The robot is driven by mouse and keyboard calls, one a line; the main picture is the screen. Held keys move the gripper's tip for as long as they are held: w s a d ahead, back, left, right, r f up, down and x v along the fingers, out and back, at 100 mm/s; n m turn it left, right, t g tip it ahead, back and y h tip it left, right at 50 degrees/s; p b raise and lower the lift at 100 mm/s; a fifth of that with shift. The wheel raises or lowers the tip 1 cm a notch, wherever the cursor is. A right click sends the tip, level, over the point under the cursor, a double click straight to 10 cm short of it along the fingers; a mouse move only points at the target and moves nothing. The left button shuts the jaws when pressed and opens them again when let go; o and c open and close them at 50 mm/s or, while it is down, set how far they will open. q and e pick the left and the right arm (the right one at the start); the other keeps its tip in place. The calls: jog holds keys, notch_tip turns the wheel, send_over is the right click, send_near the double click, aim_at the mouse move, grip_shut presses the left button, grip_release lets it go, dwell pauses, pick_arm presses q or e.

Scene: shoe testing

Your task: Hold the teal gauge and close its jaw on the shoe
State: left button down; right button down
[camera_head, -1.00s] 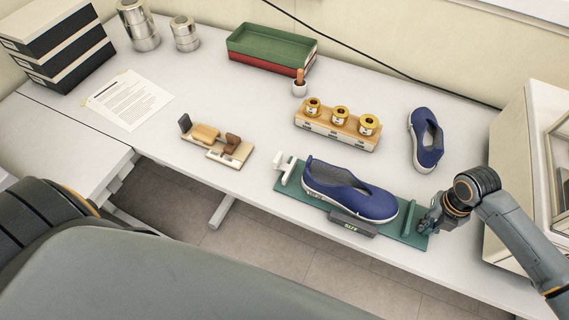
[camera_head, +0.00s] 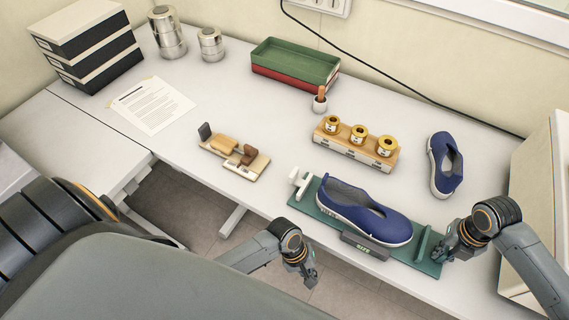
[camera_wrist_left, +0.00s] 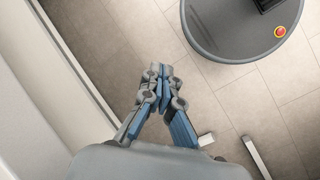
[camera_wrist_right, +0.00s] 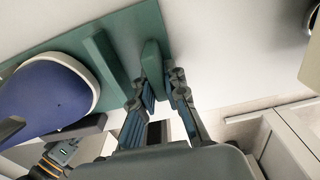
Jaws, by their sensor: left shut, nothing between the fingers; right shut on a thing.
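The teal gauge (camera_head: 405,255) lies flat near the table's front edge, with a dark readout on its front side. A blue shoe with a white sole (camera_head: 365,212) rests on it. A white jaw (camera_head: 299,184) stands at the gauge's left end, close to the shoe's heel. A teal upright (camera_head: 424,244) stands beyond the toe. My right gripper (camera_head: 441,254) is shut on the gauge's teal end block (camera_wrist_right: 153,66), which shows between its fingers in the right wrist view. My left gripper (camera_head: 308,277) is shut and empty, in front of the table edge, apart from the gauge.
A second blue shoe (camera_head: 445,164) lies behind. A wooden block with gold-topped weights (camera_head: 357,145) stands behind the gauge. A wooden device (camera_head: 234,153) lies to the left. A white cabinet (camera_head: 535,165) bounds the right. The table between the wooden device and the gauge is clear.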

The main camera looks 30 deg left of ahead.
pick_arm(q)
jog(key=w+d+r+m+h, duration=0.1)
jog(key=w+r, duration=0.2)
jog(key=r, duration=0.8)
jog(key=w+d+r+h, duration=0.2)
jog(key=r, duration=0.8)
jog(key=w+a+r+n+t, duration=0.1)
jog(key=w+a+r+n, duration=0.5)
jog(key=w+a, duration=0.5)
jog(key=w+a+n+y, duration=0.25)
jog(key=a+n, duration=0.35)
jog(key=a, duration=1.3)
send_near(299, 181)
jog(key=shift+g+y, duration=0.4)
jog(key=shift+y, duration=0.05)
jog(key=a+f, duration=0.4)
jog(key=shift+w+a+f, duration=0.15)
jog(key=shift+w+f, duration=0.1)
jog(key=shift+w, duration=0.1)
jog(key=d, duration=0.3)
jog(key=shift+d, duration=0.55)
jog(key=shift+d, duration=0.1)
